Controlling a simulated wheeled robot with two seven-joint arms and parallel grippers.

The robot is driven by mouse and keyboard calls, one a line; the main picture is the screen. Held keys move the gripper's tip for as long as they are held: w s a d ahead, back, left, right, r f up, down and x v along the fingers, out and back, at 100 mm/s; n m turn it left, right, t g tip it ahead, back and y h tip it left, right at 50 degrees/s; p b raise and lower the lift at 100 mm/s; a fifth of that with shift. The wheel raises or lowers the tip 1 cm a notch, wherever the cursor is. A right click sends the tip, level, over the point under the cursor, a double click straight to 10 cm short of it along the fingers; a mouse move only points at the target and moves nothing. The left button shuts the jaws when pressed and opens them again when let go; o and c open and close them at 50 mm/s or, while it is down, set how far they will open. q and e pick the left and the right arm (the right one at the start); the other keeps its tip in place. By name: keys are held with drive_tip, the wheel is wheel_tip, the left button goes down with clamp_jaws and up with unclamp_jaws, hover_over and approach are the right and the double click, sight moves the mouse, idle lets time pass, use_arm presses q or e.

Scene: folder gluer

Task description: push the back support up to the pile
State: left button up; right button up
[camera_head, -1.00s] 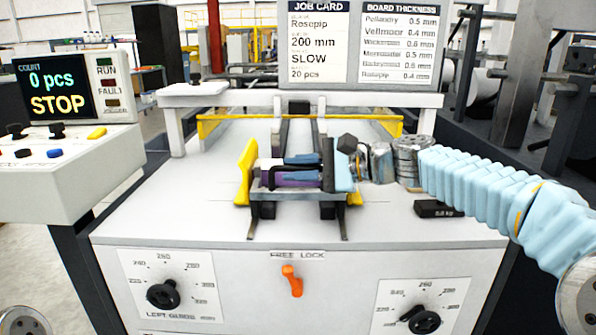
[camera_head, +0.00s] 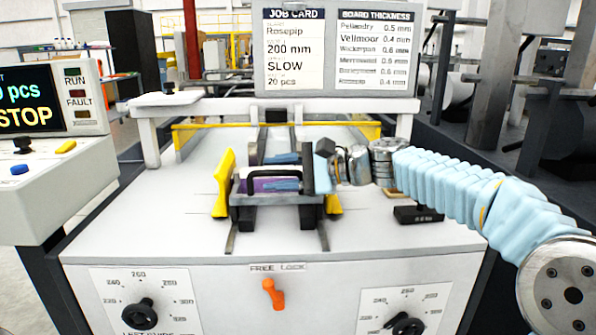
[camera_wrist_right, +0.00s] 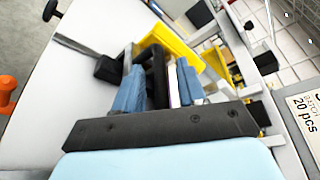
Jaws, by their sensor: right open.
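The back support is a grey plate (camera_head: 243,199) with a black bar handle (camera_head: 262,172), standing on dark feet over two slots between yellow side guides. The pile (camera_head: 258,186) shows only as a purple and white strip by the handle; it is mostly hidden, and I cannot tell whether the support touches it. My right gripper (camera_head: 284,172) comes in from the right with blue fingers. In the right wrist view my right gripper (camera_wrist_right: 158,87) is open, with the handle (camera_wrist_right: 157,62) between its fingers. I cannot tell whether either finger touches it. My left gripper is out of view.
Yellow guides (camera_head: 223,183) stand either side. A white crossbar (camera_head: 230,107) spans the table behind. A black weight (camera_head: 418,214) lies to the right. An orange lever (camera_head: 273,294) and dials are on the front panel. The table's front is clear.

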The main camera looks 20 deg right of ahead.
drive_tip(key=v, duration=1.3)
drive_tip(key=shift+d+b, duration=0.2)
drive_tip(key=shift+b, duration=0.2)
drive_tip(key=shift+s+r, duration=0.1)
